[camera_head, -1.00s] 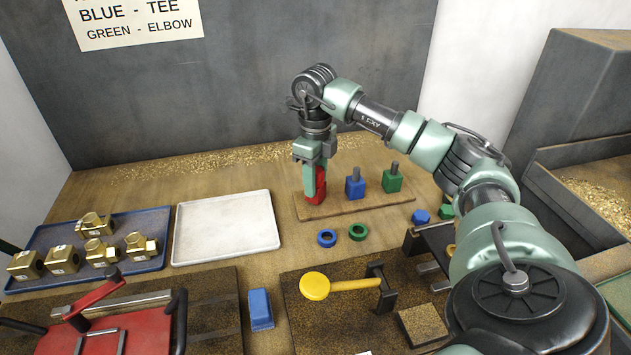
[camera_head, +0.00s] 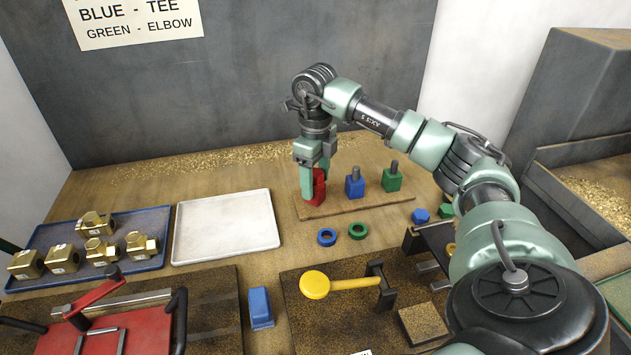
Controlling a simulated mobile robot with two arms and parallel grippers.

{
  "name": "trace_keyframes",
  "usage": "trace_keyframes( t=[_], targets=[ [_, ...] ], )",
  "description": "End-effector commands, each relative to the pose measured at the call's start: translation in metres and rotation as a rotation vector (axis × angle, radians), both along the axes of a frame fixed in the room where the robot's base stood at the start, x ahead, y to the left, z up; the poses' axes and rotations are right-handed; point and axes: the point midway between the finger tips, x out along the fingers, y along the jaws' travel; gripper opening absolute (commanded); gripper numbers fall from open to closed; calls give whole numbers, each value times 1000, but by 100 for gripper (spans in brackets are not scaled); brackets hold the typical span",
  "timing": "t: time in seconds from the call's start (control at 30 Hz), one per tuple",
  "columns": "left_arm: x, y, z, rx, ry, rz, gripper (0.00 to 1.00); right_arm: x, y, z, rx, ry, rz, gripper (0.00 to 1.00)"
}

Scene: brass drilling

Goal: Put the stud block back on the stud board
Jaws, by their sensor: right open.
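The red stud block (camera_head: 319,188) stands upright at the left end of the wooden stud board (camera_head: 345,208). A blue block with a grey stud (camera_head: 355,187) and a green block with a grey stud (camera_head: 392,181) stand on the same board to its right. My right gripper (camera_head: 314,186) is open, pointing down, with its fingers around the red block, whose upper part they partly hide. I cannot tell whether a finger touches it. My left gripper is not in view.
Blue and green rings (camera_head: 327,237) lie in front of the board. A blank light tray (camera_head: 226,228) and a blue tray (camera_head: 160,258) of brass fittings are at left. A yellow-knobbed lever (camera_head: 315,285) and a red clamp fixture (camera_head: 125,325) stand at the front.

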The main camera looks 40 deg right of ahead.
Motion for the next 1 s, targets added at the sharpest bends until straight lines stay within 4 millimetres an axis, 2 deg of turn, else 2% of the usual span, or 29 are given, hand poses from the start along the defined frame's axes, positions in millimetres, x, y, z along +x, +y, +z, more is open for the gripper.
trace_keyframes(
  t=[0.33,0.5,0.7,1.0],
  targets=[
    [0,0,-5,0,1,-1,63,2,1,72,1,-7,1,59],
    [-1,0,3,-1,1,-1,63,1,0,104,-1,-3,0,59],
    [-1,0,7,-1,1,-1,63,1,0,115,1,-2,0,59],
    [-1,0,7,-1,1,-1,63,0,0,114,0,-1,0,59]
  ],
)
